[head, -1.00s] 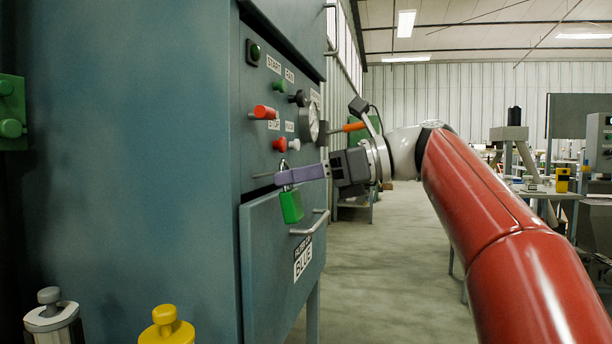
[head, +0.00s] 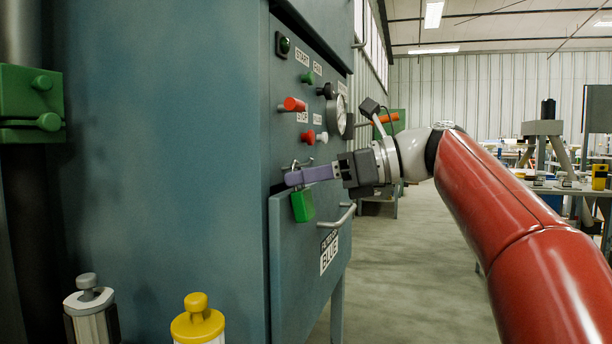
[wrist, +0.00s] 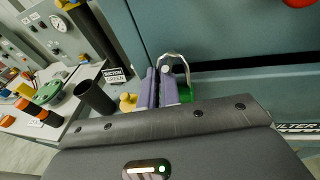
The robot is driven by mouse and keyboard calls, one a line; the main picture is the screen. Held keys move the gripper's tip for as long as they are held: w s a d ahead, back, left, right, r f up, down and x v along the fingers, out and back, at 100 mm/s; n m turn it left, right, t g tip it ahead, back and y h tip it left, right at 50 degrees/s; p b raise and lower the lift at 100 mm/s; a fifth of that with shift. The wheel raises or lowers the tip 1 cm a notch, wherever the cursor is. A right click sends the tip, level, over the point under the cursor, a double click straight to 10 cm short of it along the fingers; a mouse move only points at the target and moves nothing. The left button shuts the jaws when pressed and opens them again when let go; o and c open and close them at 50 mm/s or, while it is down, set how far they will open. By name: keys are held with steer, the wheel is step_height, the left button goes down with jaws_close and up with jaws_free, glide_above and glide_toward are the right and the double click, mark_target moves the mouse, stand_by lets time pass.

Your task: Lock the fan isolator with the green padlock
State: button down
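The green padlock (head: 302,206) is at the purple fingertips of my gripper (head: 308,175), in front of the blue-grey cabinet. Its green body hangs below the fingers and its shackle stands above them. In the wrist view my gripper's fingers (wrist: 160,88) are nearly together, with the padlock's shackle (wrist: 174,62) at their tips and part of its green body (wrist: 187,94) beside them. Whether the shackle is open or closed is unclear. A red handle (head: 292,104) sticks out of the panel above my gripper. The labels are too blurred to identify the fan isolator surely.
The panel carries a green button (head: 307,77), a red button (head: 308,137) and a gauge (head: 337,115). A drawer (head: 300,255) labelled blue is below. Yellow-topped (head: 197,322) and grey-topped (head: 88,300) posts stand at front left.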

steer(key=c, duration=1.5)
jaws_free()
steer(key=shift+c, duration=0.2)
steer(key=v, duration=0.8)
steer(key=s+a+f+n+t+h, duration=0.1)
steer(key=s+f+n+h, duration=0.25)
steer(key=f, duration=0.65)
steer(key=s+a+f+n+t+h, duration=0.1)
steer(key=s+f+n+t+h, duration=0.3)
steer(key=f, duration=0.6)
steer(key=s+d+f+n+h, duration=0.2)
steer(key=s+d+f+n, duration=0.1)
steer(key=f, duration=0.3)
steer(key=s+d+f+n+g+h, duration=0.1)
steer(key=s+d+f+n+h, duration=0.2)
steer(key=s+f+n, duration=0.2)
steer(key=s+d+f+n+h, duration=0.3)
steer(key=s+f+n, duration=0.1)
steer(key=f, duration=0.5)
steer(key=shift+f+n+g, duration=0.25)
steer(key=shift+n+g, duration=0.1)
steer(key=shift+g, duration=0.05)
